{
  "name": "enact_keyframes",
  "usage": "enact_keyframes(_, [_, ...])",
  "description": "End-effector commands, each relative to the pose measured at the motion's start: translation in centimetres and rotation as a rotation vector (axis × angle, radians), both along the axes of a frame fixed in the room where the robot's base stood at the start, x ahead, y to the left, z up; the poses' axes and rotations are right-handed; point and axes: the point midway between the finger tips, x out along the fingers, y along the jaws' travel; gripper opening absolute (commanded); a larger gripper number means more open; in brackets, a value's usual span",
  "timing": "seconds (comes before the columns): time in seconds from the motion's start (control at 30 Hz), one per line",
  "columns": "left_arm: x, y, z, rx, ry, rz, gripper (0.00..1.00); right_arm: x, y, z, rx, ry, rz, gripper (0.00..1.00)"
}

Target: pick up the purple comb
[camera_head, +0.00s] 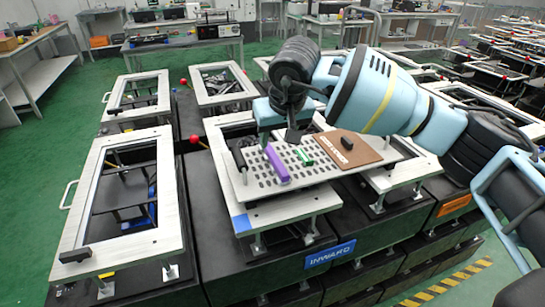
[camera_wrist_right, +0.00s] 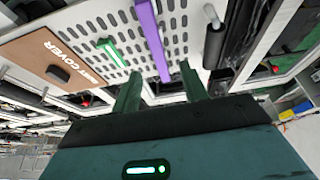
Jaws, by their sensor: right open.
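The purple comb (camera_head: 276,164) is a long narrow bar lying on a pale perforated plate (camera_head: 238,183) in the head view. My right gripper (camera_head: 279,138) is above the plate, near the far end of the comb. In the right wrist view the comb (camera_wrist_right: 150,36) runs away from the gap between the two fingers of my right gripper (camera_wrist_right: 160,75). The fingers are apart, with nothing held between them. I cannot tell the exact height of the fingertips over the comb. My left gripper is not in view.
A small green piece (camera_head: 303,157) lies right of the comb. A brown cover board (camera_head: 368,154) with a black knob (camera_head: 347,143) lies farther right. Red-knobbed levers (camera_head: 194,139) and framed fixtures surround the plate.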

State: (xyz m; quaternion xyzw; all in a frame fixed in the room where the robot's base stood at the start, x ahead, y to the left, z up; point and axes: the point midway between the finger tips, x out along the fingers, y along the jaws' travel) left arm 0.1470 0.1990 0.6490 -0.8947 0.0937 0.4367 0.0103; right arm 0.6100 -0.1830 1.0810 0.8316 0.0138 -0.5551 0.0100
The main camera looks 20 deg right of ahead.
Motion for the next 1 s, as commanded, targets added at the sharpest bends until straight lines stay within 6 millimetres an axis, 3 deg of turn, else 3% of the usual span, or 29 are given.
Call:
enact_keyframes(0.13, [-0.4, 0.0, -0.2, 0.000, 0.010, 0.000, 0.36, 0.6, 0.0, -1.5, 0.000, 0.001, -0.001, 0.44])
enact_keyframes(0.37, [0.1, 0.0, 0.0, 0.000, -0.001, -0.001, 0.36, 0.9, -0.1, -2.1, 0.001, 0.002, -0.002, 0.44])
enact_keyframes(0.7, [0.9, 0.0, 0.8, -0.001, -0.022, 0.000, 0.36, 2.8, -0.3, -5.9, 0.000, 0.000, -0.001, 0.44])
enact_keyframes(1.0, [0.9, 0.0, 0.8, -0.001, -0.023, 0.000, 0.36, 2.9, -0.3, -6.3, 0.001, 0.000, 0.000, 0.44])
